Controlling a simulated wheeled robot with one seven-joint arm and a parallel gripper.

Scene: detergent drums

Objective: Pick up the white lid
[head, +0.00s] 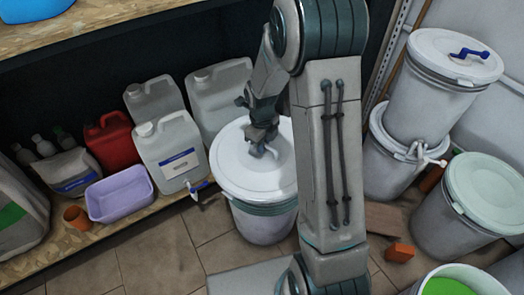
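A white lid (234,162) lies on top of a white drum (262,225) in the middle of the head view. My gripper (262,150) is over the lid, near its upper middle, pointing down. Its fingertips are small and dark here, and I cannot tell whether they are open or shut, or whether they touch the lid. My arm hides the right part of the lid and drum. Another white lid with a blue handle (455,55) tops a stacked drum (425,105) at the upper right.
A wooden shelf (150,213) with jugs, a red can (113,142) and a lilac basin (119,195) stands left. A drum with a pale green lid (486,190) and an open bucket of green stuff (455,287) stand right. An orange block (399,252) lies on the tiled floor.

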